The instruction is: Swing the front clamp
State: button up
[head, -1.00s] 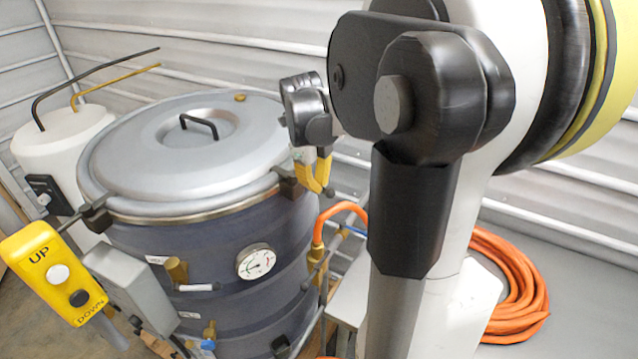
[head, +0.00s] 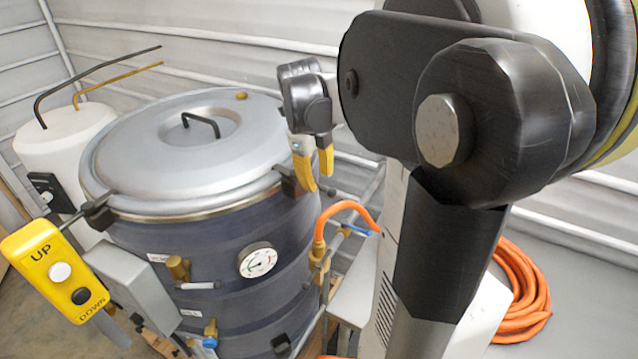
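The grey hopper drum (head: 215,245) stands at left with its round lid (head: 150,165) down on it. Two dark clamps show on its rim: one at the left front (head: 97,212) and one at the right (head: 287,180). I cannot tell which is the front clamp. My gripper (head: 315,174) has yellow fingertips pointing down beside the right clamp. The fingers are apart with a gap between them and hold nothing visible. The left finger overlaps the clamp's edge in the picture; contact cannot be told.
A yellow UP/DOWN control box (head: 55,272) is at the lower left, next to a grey box (head: 130,275). A white tank (head: 60,150) stands behind. An orange hose (head: 345,208) runs right of the drum, with a coil (head: 525,300) on the floor. My arm hides much of the right side.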

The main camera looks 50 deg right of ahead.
notch_tip(320, 180, up, 10)
jog(key=a, duration=0.2)
jog(key=shift+s+f, duration=0.15)
jog(key=shift+f, duration=0.1)
jog(key=shift+f, duration=0.1)
